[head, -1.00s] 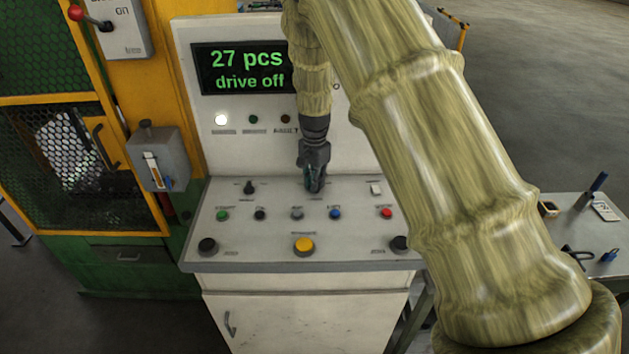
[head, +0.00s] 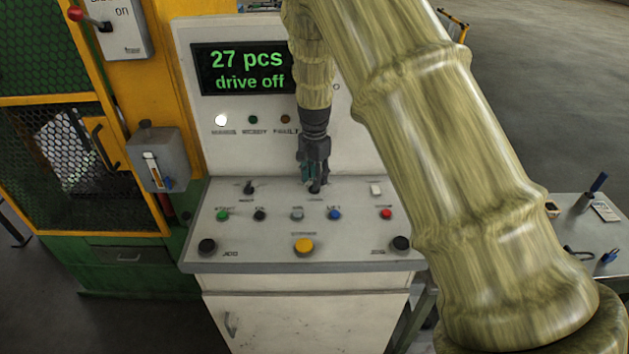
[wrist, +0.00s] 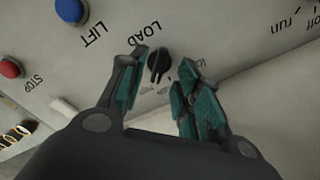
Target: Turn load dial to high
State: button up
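The load dial (wrist: 159,62) is a small black knob on the light panel, beside the printed word LOAD in the wrist view. In the head view the dial (head: 315,187) shows just below my fingertips. My gripper (wrist: 164,85) is open, with teal-padded fingers on either side of the dial and a gap visible around it. In the head view my gripper (head: 314,178) points down at the console's upper middle. I cannot clearly tell the dial's setting or whether a finger touches it.
The console (head: 280,255) also carries a black switch (head: 249,187), a yellow button (head: 304,246), a blue button (head: 334,215) and a red button (head: 386,214). Its display (head: 243,69) reads "27 pcs drive off". A side table (head: 590,240) with small items stands at right.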

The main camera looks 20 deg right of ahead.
notch_tip(320, 180, up, 10)
dwell(0.4)
jog(key=shift+s, duration=0.15)
